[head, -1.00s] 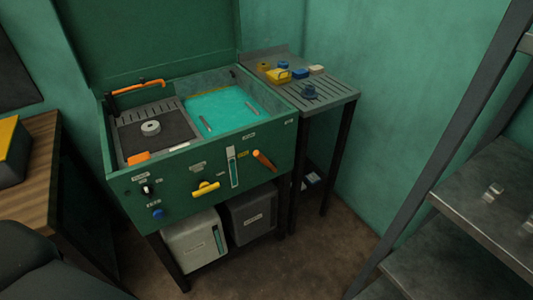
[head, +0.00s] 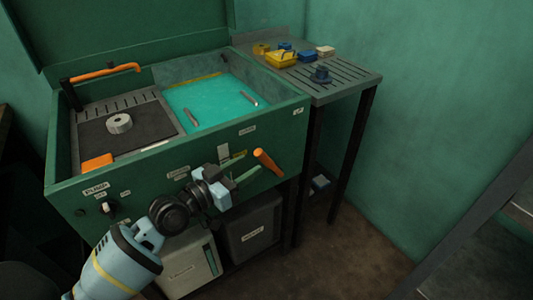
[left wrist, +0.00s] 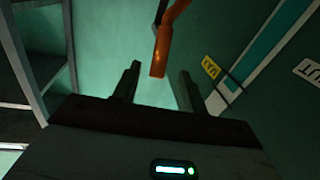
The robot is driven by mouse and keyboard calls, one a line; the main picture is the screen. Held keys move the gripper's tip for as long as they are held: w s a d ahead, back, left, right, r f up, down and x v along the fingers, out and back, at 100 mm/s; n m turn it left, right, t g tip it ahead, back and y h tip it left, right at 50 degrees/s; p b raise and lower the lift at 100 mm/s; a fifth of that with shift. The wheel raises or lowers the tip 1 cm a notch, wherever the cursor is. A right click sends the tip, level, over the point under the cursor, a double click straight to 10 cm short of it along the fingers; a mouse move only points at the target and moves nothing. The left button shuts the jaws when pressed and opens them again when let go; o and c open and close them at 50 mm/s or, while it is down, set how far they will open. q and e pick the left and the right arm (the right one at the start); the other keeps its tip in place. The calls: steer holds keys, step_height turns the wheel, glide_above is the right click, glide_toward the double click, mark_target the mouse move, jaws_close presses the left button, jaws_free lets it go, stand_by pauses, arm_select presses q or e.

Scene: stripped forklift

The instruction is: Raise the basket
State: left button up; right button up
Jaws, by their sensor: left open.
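The green wash cabinet (head: 200,150) has a basin of teal liquid (head: 208,98). Two short grey bars, one of them on the right (head: 249,98), show at the liquid. I cannot make out a basket for certain. An orange-handled lever (head: 267,161) sticks out of the front panel at the right, tilted. My left gripper (head: 247,168) is open in front of the panel, just left of the lever. In the left wrist view the orange handle (left wrist: 160,52) appears between the open fingers (left wrist: 160,70), and I see no contact. My right gripper is not in view.
A slatted side table (head: 345,88) with a yellow box (head: 282,60) and small parts stands at the right. Two containers, one white (head: 188,268) and one dark (head: 252,235), sit below the cabinet. A grey rack (head: 480,225) is at far right.

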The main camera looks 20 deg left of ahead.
mark_target(269, 162)
arm_select(q)
steer(key=shift+r, duration=0.15)
steer(key=x, duration=0.8)
steer(key=shift+s, duration=0.1)
jaws_close()
